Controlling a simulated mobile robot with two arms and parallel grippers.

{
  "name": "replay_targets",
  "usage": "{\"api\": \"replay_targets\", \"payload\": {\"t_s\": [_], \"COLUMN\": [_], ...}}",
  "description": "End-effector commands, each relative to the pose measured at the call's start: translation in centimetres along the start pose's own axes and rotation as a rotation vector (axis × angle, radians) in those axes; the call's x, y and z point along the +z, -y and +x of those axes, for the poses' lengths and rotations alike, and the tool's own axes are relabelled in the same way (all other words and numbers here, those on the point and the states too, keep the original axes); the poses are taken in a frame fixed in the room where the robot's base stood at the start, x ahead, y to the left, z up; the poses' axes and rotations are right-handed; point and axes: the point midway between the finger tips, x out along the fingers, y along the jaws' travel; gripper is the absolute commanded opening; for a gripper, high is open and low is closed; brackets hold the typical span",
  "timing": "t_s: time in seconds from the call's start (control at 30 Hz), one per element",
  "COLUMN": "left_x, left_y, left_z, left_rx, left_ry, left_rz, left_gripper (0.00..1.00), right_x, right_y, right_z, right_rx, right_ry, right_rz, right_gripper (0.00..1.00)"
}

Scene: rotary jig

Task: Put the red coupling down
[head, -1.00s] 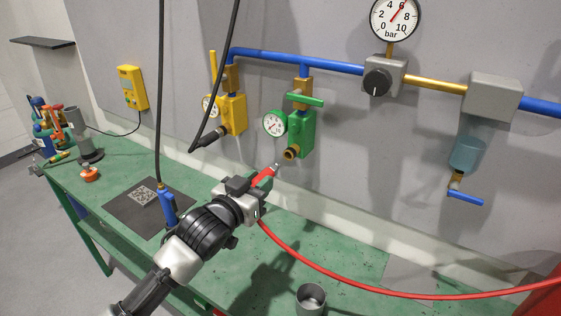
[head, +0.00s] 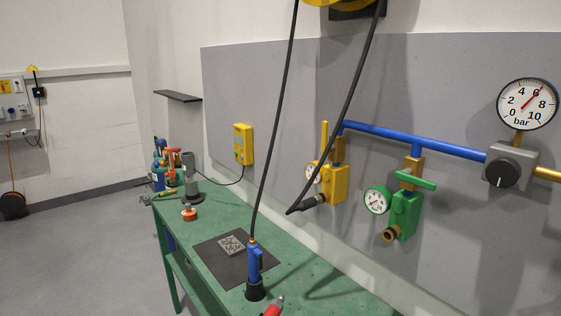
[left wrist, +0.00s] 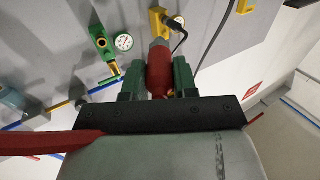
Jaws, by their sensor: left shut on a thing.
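The red coupling (left wrist: 159,72) is between the two green-padded fingers of my left gripper (left wrist: 158,67) in the left wrist view. The gripper is shut on it. Its red hose (left wrist: 78,142) runs off to the left in that view. In the head view only the coupling's tip (head: 273,308) shows, at the bottom edge over the green bench (head: 215,209). The left gripper itself is out of that view. My right gripper is in neither current view.
A blue tool (head: 255,268) on a black hose stands upright by a dark mat (head: 212,257). An orange-red round part (head: 189,214) and a grey cylinder (head: 190,180) are farther back. The yellow valve (head: 332,187) and green valve (head: 404,214) are on the wall.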

Motion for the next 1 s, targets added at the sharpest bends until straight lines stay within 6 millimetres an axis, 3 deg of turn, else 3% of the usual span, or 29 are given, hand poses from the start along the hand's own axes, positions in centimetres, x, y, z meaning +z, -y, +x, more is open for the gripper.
{"api": "replay_targets", "payload": {"t_s": [0.2, 0.4, 0.5, 0.7, 1.0], "left_x": [3.6, 5.3, 5.6, 5.7, 5.5], "left_y": [5.2, 8.5, 9.4, 10.1, 10.0], "left_z": [-7.3, -13.2, -15.1, -16.6, -16.4], "left_rx": [-0.215, -0.358, -0.401, -0.431, -0.42], "left_ry": [0.006, 0.005, 0.003, -0.002, -0.004], "left_rz": [-0.006, -0.003, -0.002, -0.002, -0.002], "left_gripper": [0.0, 0.0, 0.0, 0.0, 0.0], "right_x": [0.1, 0.1, 0.1, 0.1, 0.1], "right_y": [0.0, 0.0, 0.0, 0.0, 0.0], "right_z": [0.5, 0.8, 0.9, 0.9, 0.9], "right_rx": [0.0, 0.0, 0.0, 0.0, 0.0], "right_ry": [0.0, 0.0, 0.0, 0.0, 0.0], "right_rz": [0.0, 0.0, 0.0, 0.0, 0.0], "right_gripper": [0.39, 0.39, 0.39, 0.39, 0.39]}}
